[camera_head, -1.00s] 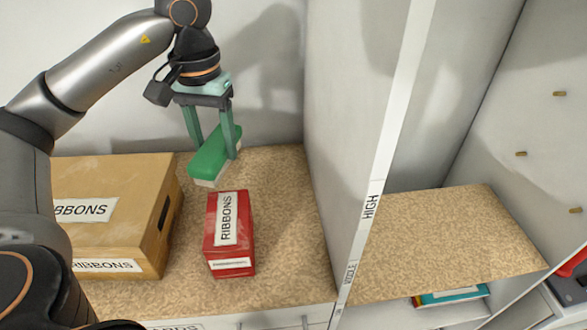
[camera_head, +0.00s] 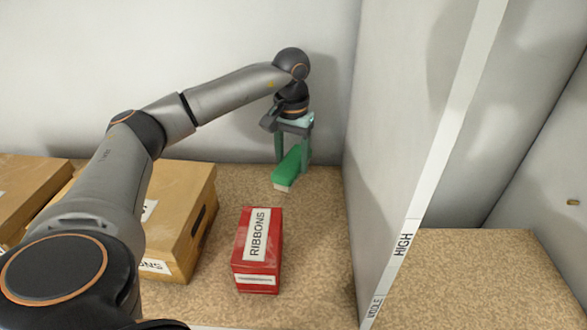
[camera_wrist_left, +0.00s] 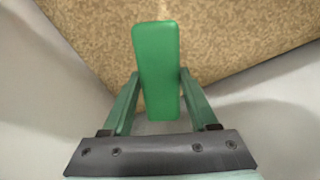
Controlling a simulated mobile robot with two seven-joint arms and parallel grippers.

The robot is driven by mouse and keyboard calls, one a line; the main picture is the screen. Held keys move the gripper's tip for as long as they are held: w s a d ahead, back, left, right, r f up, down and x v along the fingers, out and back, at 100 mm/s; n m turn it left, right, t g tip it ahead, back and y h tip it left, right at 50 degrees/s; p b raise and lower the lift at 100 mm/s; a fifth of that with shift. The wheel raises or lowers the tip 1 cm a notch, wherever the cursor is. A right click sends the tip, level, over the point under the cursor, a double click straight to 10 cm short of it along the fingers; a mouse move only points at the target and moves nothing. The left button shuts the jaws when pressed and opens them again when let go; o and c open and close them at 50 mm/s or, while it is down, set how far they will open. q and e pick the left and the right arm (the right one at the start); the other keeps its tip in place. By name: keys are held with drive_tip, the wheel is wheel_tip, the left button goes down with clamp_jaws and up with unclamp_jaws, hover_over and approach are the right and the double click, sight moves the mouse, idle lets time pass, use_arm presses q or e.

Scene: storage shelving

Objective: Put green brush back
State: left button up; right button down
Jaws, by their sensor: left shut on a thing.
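The green brush (camera_head: 288,167) has a green block top and a pale underside. My left gripper (camera_head: 292,160) is shut on it, near the back wall and behind the red box. In the left wrist view the green brush (camera_wrist_left: 157,65) lies lengthwise between the two fingers of my left gripper (camera_wrist_left: 157,85), with speckled shelf surface beyond it. I cannot tell whether the brush touches the shelf. My right gripper is not in view.
A red box labelled RIBBONS (camera_head: 258,250) stands in front of the brush. Brown boxes (camera_head: 190,190) stand at the left. A white divider (camera_head: 400,150) rises at the right, with a bare shelf (camera_head: 490,270) beyond it. Speckled shelf (camera_head: 325,240) around the red box is clear.

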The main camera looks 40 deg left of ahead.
sight(294, 158)
use_arm(q)
drive_tip(key=shift+w+a+f, duration=0.15)
drive_tip(key=shift+w+f, duration=0.3)
drive_tip(key=shift+f, duration=0.1)
drive_tip(key=shift+f+p, duration=0.3)
drive_tip(key=shift+f, duration=1.2)
drive_tip(key=shift+f, duration=0.15)
drive_tip(key=o, duration=1.2)
wheel_tip(294, 158, up, 12)
drive_tip(key=shift+r, duration=0.2)
